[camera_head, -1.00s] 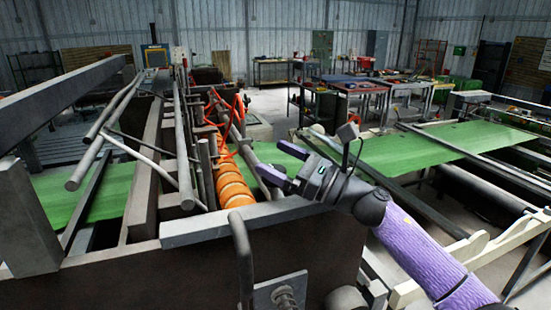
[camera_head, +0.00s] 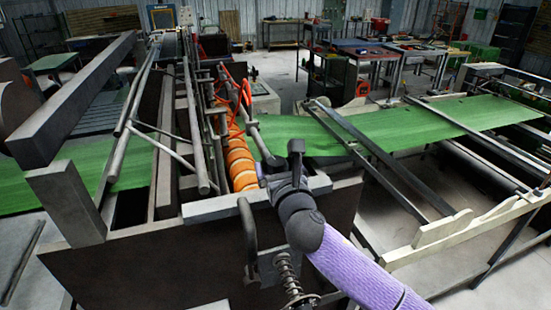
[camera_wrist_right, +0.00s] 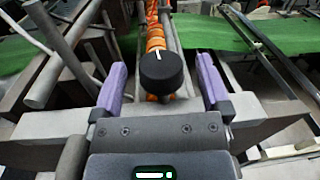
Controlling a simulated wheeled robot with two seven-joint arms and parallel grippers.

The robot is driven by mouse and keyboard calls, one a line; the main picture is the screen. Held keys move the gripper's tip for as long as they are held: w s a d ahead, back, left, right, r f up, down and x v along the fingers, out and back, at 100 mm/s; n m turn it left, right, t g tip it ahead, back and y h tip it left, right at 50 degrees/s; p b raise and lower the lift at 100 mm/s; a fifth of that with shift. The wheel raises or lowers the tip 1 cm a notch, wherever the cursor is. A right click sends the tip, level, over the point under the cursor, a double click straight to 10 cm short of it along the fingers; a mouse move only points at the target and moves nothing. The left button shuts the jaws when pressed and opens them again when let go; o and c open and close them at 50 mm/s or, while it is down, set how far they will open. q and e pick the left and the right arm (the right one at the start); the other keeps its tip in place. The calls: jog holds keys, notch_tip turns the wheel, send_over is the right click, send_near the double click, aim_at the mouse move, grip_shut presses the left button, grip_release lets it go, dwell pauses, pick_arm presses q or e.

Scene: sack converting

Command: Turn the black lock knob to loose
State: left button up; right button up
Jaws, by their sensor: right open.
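The black lock knob (camera_wrist_right: 161,74) is round, with a short white mark near its top edge, in the middle of the right wrist view. My right gripper (camera_wrist_right: 160,64) is open, with one purple finger left of the knob and one right of it. Gaps show between the knob and both fingers, so it is not gripped. In the head view my right gripper (camera_head: 272,166) is over the near end of the machine, by the orange rollers (camera_head: 240,165). I cannot make out the knob there; the gripper seems to hide it. My left gripper is out of view.
A grey metal beam (camera_head: 215,208) runs along the machine's near edge, with a dark curved handle (camera_head: 247,232) and a spring (camera_head: 289,275) below. Green sheet (camera_head: 400,130) stretches to the right under dark rails. Bare floor lies at lower right.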

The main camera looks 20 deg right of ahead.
jog(key=shift+w+d, duration=0.1)
jog(key=shift+w, duration=0.95)
jog(key=c, duration=1.3)
jog(key=shift+y, duration=0.3)
